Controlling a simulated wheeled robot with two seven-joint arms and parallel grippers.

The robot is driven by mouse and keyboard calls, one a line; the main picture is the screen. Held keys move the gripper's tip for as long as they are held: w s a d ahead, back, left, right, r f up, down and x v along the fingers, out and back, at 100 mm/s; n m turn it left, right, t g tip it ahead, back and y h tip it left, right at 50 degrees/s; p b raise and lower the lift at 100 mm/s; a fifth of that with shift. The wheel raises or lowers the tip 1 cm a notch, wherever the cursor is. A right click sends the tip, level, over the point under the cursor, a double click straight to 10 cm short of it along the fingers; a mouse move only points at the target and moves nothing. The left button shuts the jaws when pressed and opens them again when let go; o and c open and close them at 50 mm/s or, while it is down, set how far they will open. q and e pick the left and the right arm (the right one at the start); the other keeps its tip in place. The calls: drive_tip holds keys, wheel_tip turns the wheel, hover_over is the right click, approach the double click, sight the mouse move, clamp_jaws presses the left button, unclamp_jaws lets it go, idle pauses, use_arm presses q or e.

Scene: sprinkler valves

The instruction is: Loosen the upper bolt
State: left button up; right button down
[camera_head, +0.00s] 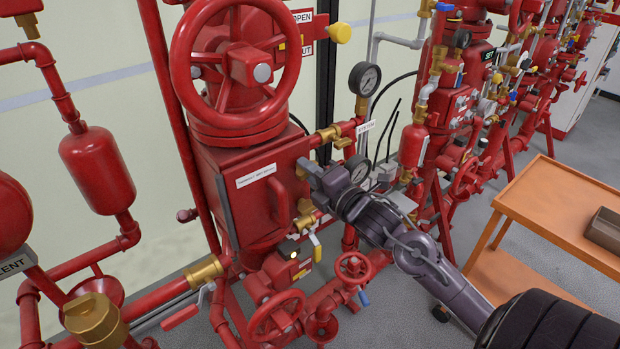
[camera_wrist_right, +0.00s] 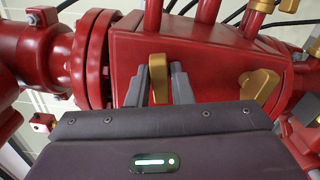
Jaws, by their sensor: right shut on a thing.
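The red valve box (camera_head: 245,205) stands upright below a large red handwheel (camera_head: 235,60). My right gripper (camera_head: 308,172) reaches its right side from the right. In the right wrist view, the right gripper (camera_wrist_right: 160,85) has its two grey fingers on either side of the brass upper bolt (camera_wrist_right: 158,78) and is shut on it. In the head view the fingers hide most of this bolt. A second brass bolt, the lower one (camera_wrist_right: 258,86), sits apart from the fingers on the same box; it also shows in the head view (camera_head: 304,212). My left gripper is not in view.
Pressure gauges (camera_head: 365,79) and brass fittings stand close above and behind my right gripper. Small red handwheels (camera_head: 354,267) and pipes lie below. An orange cart (camera_head: 560,215) stands at the right. More red valve assemblies (camera_head: 470,110) line the back.

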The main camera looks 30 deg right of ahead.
drive_tip(key=shift+n, duration=0.5)
drive_tip(key=shift+f, duration=0.1)
drive_tip(key=shift+f+n+b, duration=0.1)
drive_tip(key=shift+n+b, duration=0.4)
drive_tip(key=shift+b, duration=0.2)
drive_tip(key=shift+n+b, duration=0.75)
drive_tip(key=shift+n, duration=0.45)
